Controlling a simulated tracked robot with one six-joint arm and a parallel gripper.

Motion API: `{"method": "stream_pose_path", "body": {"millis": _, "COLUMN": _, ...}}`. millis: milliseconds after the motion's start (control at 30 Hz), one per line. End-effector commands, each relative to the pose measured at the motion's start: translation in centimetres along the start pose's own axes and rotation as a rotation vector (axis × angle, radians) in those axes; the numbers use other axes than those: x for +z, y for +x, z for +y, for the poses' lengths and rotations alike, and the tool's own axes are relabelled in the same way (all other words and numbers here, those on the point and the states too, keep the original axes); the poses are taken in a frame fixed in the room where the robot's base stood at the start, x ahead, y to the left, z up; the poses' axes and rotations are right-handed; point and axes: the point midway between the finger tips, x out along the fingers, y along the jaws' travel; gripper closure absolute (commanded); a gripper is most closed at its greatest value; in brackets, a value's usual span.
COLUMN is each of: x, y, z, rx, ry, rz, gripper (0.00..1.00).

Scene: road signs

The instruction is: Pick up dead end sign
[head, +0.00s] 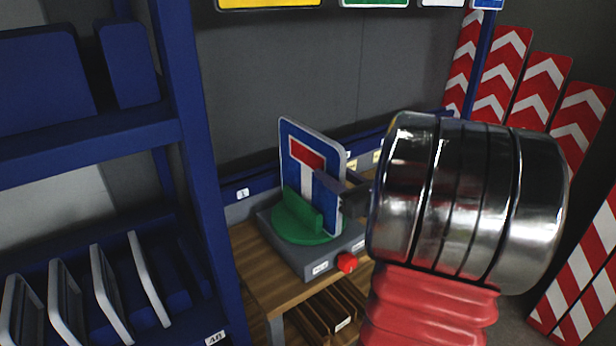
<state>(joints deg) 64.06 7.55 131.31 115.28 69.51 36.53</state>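The dead end sign (308,158) is a blue plate with a white stem and a red bar. It stands nearly upright on a round green holder (296,224). The holder sits on a grey box (318,256) with a red knob on its front. My gripper (340,194) is at the right edge of the sign, very close to it. The silver end of my arm hides most of the gripper, so I cannot tell whether its fingers are open, shut or touching the sign.
The grey box stands on a wooden table (252,268). A blue rack (195,160) with several plates stands at the left. Red and white chevron boards (540,90) lean at the right. A yellow sign (268,3) and others hang above.

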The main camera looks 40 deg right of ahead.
Motion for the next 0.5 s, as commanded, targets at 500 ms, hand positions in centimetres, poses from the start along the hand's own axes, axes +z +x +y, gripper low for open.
{"method": "stream_pose_path", "body": {"millis": 500, "x": -0.04, "y": 0.97, "z": -0.01, "rx": -0.001, "ry": 0.000, "rz": -0.001, "gripper": 0.66}}
